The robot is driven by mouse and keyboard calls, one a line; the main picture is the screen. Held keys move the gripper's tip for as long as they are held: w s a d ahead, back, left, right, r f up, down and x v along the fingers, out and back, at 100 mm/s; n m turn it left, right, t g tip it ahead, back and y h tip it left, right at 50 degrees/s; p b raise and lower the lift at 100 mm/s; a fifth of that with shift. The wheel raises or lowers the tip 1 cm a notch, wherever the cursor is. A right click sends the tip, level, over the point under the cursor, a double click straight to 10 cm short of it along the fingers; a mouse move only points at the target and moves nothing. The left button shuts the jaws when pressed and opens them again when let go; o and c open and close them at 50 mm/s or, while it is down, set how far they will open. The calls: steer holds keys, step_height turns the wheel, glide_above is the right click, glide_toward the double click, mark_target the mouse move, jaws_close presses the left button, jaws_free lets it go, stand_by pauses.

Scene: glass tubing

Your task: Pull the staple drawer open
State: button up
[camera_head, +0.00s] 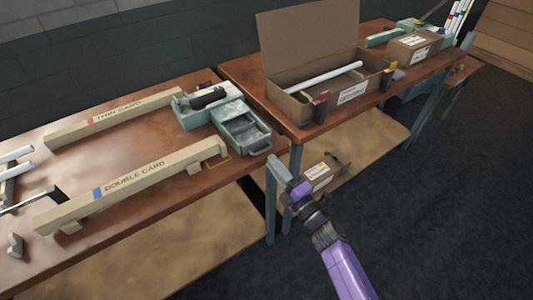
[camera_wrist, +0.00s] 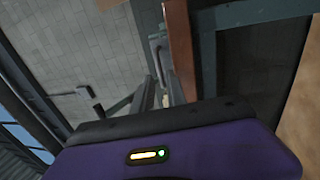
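The staple drawer (camera_head: 250,135) is a teal-grey tray at the right end of the near workbench. It stands out from its teal housing (camera_head: 185,113), and its hollow inside shows. Its dark handle (camera_head: 262,149) faces the aisle. My gripper (camera_head: 279,172) is off the bench's end, just below and right of the handle, and appears apart from it. In the wrist view my two fingers (camera_wrist: 158,85) stand apart with a gap between them, and nothing is clearly held. A grey handle-like shape (camera_wrist: 156,45) shows just beyond the fingertips.
Two long beige gauges, marked THIN CARD (camera_head: 120,115) and DOUBLE CARD (camera_head: 135,183), lie on the near bench (camera_head: 60,140). An open cardboard box (camera_head: 340,98) stands on the second bench. A small carton (camera_head: 322,175) sits on the lower shelf behind my gripper. The dark floor at right is clear.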

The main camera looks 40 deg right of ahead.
mark_target(267, 155)
steer(key=shift+w+r, duration=0.25)
steer(key=shift+w, duration=0.9)
steer(key=shift+w+r, duration=0.2)
steer(key=shift+w, duration=0.9)
jaws_close()
steer(key=shift+s, duration=0.1)
